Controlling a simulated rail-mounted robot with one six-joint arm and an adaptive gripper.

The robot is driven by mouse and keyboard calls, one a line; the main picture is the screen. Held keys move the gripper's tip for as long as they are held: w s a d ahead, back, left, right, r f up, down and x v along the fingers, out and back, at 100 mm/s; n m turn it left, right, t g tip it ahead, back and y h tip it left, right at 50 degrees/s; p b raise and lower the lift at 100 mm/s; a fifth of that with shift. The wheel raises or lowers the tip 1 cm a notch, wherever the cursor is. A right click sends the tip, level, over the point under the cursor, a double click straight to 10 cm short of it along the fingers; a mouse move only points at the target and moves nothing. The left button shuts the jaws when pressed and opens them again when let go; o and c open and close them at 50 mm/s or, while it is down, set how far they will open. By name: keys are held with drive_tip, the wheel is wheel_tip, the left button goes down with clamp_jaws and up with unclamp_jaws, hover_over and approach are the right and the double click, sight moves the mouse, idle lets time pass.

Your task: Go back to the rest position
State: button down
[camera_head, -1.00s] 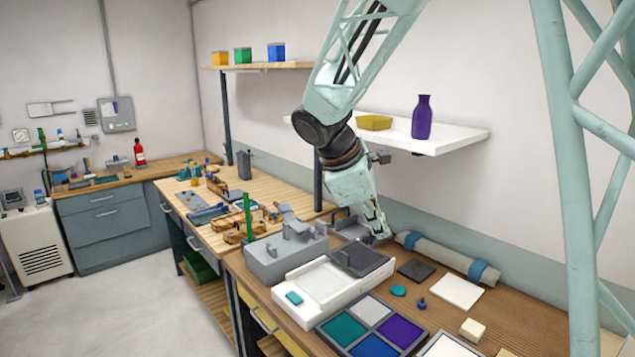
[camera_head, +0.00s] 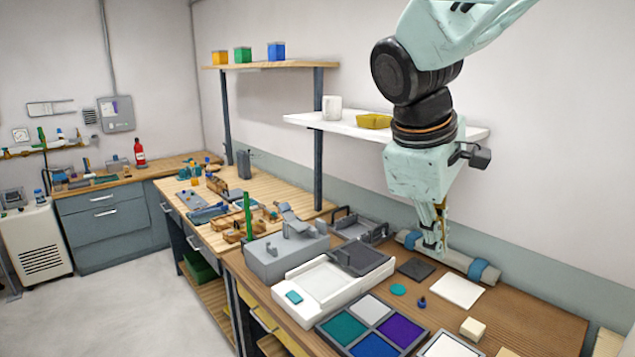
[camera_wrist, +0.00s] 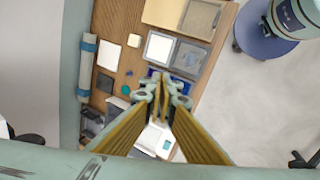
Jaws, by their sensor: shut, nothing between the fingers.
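My gripper (camera_head: 432,246) hangs from the wrist over the back of the wooden bench, near the grey roll with blue bands, in the head view. In the wrist view my gripper's (camera_wrist: 161,92) two yellow-lined fingers come together at the tips, with nothing visible between them. The bench lies below the fingers there.
A grey roll (camera_head: 455,261) lies along the bench's back edge. A four-colour tray (camera_head: 371,325), a white device (camera_head: 325,284) and a grey machine (camera_head: 284,262) stand on the bench. A white shelf (camera_head: 345,125) with a white mug (camera_head: 332,108) and yellow bowl (camera_head: 374,121) is behind my arm.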

drive_tip(key=s+f+m+t+y, duration=0.1)
drive_tip(key=s+m, duration=0.8)
drive_tip(key=s, duration=1.8)
drive_tip(key=shift+a+m+y+b, duration=0.35)
drive_tip(key=shift+m+y, duration=0.05)
drive_tip(key=shift+y, duration=0.8)
drive_tip(key=shift+f, duration=0.1)
